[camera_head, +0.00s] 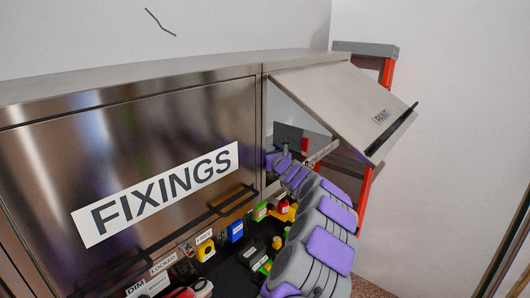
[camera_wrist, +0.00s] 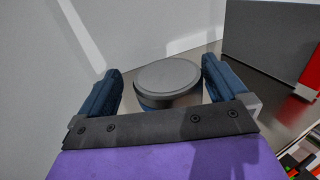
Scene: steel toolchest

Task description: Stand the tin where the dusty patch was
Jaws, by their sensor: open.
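The tin (camera_wrist: 167,77), round with a flat grey lid and a bluish side, stands between the two blue fingers of my gripper (camera_wrist: 160,68) in the wrist view. The fingers are open, with a gap visible on each side of the tin. The palm edge hides the tin's lower front. In the head view my purple and grey arm reaches into the open compartment under the raised PAINT flap (camera_head: 345,103). My gripper (camera_head: 284,152) is small and partly hidden there, and I cannot make out the tin. No dusty patch can be made out in either view.
The closed FIXINGS door (camera_head: 150,170) is left of the opening. A red-orange frame with a grey top (camera_head: 365,48) stands behind the flap. A dark panel (camera_wrist: 268,45) is right of the tin. Small coloured items (camera_head: 236,231) lie below my arm.

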